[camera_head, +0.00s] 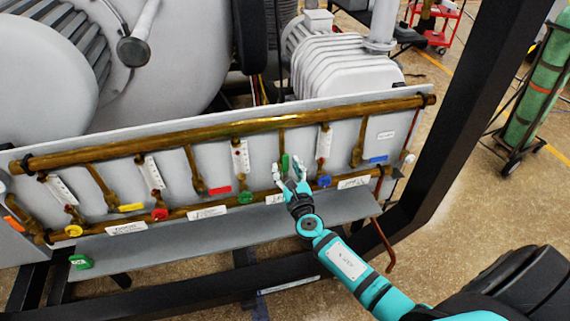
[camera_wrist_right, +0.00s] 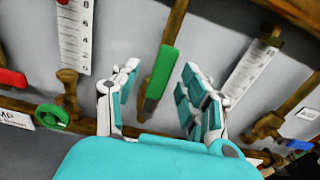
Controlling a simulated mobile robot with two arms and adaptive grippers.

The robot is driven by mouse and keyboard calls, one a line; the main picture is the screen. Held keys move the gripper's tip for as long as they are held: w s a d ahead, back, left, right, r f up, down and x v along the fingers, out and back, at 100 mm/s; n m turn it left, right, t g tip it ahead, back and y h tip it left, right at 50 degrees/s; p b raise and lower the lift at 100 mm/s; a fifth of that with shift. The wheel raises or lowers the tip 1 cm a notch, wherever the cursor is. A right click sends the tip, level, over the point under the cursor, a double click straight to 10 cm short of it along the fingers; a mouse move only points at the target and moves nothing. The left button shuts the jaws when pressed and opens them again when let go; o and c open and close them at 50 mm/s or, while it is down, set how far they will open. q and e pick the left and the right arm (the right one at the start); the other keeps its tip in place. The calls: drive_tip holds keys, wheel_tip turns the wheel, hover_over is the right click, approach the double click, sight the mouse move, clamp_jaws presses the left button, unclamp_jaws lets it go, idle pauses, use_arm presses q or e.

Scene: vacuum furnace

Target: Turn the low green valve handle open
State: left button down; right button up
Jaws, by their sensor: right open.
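The green valve handle (camera_head: 285,163) is a slim lever on a short brass branch pipe, near the right part of the grey panel. It points up along its pipe, unlike the crosswise coloured handles. In the right wrist view the green handle (camera_wrist_right: 161,72) stands slightly tilted between and beyond the fingertips. My right gripper (camera_head: 290,180) is open just below and in front of it. Its fingers (camera_wrist_right: 158,90) lie on either side of the lever in the picture, with no contact visible. My left gripper is out of view.
A round green knob (camera_head: 245,197) and a blue knob (camera_head: 324,181) flank the gripper. White scaled gauges (camera_head: 240,157) stand nearby. The upper brass pipe (camera_head: 200,136) runs above, and a grey ledge (camera_head: 200,235) juts out below. A black frame post (camera_head: 470,100) stands at right.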

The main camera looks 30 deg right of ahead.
drive_tip(key=v, duration=0.9)
drive_tip(key=shift+s+a, duration=0.15)
drive_tip(key=shift+s, duration=0.15)
drive_tip(key=s+f+m+g+y+b, duration=0.1)
drive_tip(key=s+f+m+g, duration=0.4)
drive_tip(key=f, duration=1)
drive_tip(key=s+f+m+g, duration=0.3)
drive_tip(key=s+f+m, duration=0.4)
drive_tip(key=f, duration=0.7)
drive_tip(key=s+a+f+m+g+y, duration=0.1)
drive_tip(key=s+f+m+g, duration=0.2)
drive_tip(key=s+f+m, duration=0.3)
drive_tip(key=s+a+f+m+g+y, duration=0.1)
drive_tip(key=s+f+m, duration=0.5)
drive_tip(key=s, duration=0.9)
drive_tip(key=s+a+f+m+g+y+b, duration=0.1)
drive_tip(key=s+a+f+m+g, duration=0.2)
drive_tip(key=s+f+m, duration=0.4)
drive_tip(key=s+f+g, duration=0.1)
drive_tip(key=s, duration=0.2)
drive_tip(key=shift+s+g, duration=0.15)
drive_tip(key=shift+g, duration=0.15)
